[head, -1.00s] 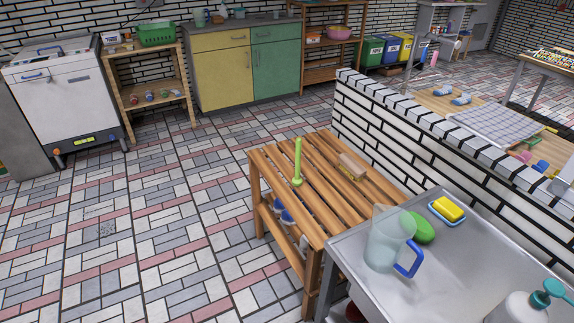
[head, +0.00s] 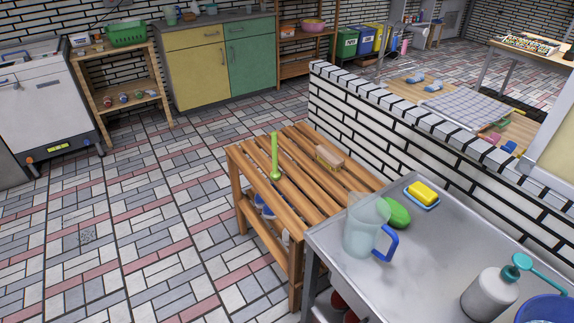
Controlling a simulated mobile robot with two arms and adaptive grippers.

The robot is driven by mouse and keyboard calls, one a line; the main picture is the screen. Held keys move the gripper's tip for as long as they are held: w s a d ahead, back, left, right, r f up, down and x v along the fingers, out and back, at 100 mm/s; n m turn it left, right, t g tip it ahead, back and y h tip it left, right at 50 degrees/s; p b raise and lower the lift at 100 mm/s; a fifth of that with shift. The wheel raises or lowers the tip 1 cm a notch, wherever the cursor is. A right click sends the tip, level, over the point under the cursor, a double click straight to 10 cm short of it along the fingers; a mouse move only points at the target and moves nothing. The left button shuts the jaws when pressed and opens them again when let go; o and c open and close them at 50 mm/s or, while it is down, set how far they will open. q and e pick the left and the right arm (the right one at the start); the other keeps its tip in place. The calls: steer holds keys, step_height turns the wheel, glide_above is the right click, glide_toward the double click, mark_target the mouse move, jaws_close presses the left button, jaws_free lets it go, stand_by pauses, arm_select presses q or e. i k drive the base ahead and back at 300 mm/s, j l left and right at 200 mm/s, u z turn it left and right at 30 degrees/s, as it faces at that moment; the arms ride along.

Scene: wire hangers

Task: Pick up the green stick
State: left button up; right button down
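Neither of my grippers shows in the head view.
A wooden brush (head: 328,158) lies on the bench right of the stick. A metal table (head: 440,245) in front holds a clear jug (head: 364,228), a green oval item (head: 396,212), a yellow sponge (head: 423,192) and a pump bottle (head: 490,292). A low brick wall (head: 400,135) runs behind. Tiled floor at left is clear.

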mark_target(275, 175)
steer(key=i+j+z, duration=0.1)
steer(key=z, duration=0.3)
steer(key=i+j+z, duration=0.1)
steer(key=z, duration=0.35)
steer(key=j+z, duration=0.5)
steer(key=z, duration=0.3)
steer(key=i, duration=0.05)
